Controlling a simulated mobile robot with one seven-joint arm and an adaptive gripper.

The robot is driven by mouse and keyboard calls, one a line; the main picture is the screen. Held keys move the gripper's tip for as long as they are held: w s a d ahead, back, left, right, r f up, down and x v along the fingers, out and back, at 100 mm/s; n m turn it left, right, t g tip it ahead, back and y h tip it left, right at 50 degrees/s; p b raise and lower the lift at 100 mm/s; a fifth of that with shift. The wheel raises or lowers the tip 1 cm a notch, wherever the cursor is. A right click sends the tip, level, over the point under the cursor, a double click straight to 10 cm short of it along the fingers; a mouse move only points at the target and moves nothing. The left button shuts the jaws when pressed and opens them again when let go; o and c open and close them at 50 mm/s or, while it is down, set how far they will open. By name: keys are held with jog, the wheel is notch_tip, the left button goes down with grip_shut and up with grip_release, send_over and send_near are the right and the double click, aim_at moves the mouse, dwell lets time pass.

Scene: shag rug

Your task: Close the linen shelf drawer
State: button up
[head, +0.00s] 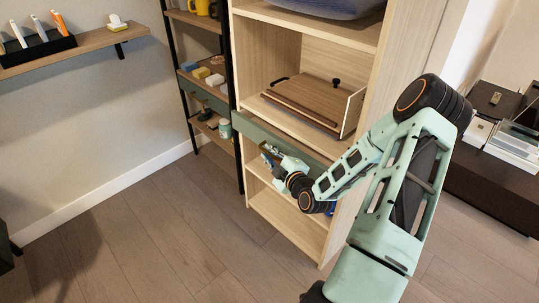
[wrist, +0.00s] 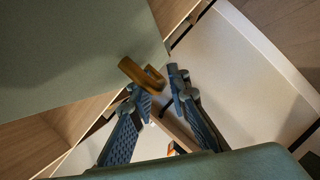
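The linen shelf (head: 315,48) is a tall light-wood unit. Its drawer has a grey-green front (head: 266,131) at mid height; how far it stands out is hard to tell in the head view. In the wrist view the green panel (wrist: 75,50) fills the upper left, with a brass handle (wrist: 137,73) at its lower right. My gripper (wrist: 162,88) has its two blue ribbed fingers apart, with the tips close to the handle. The handle overlaps the left fingertip; contact is unclear. In the head view my gripper (head: 269,152) is small, just below the drawer front.
A wooden box or board (head: 310,98) lies on the shelf above the drawer. A dark narrow rack (head: 205,80) with small items stands close on the left. A wall shelf (head: 95,42) is at upper left. The wooden floor (head: 150,225) in front is clear.

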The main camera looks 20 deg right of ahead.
aim_at(280, 147)
grip_shut()
jog(key=d, duration=0.1)
jog(key=w+d+b, duration=0.1)
jog(key=d, duration=0.2)
jog(key=shift+w, duration=0.25)
jog(key=shift+d+r, duration=0.1)
jog(key=shift+d, duration=0.05)
grip_release()
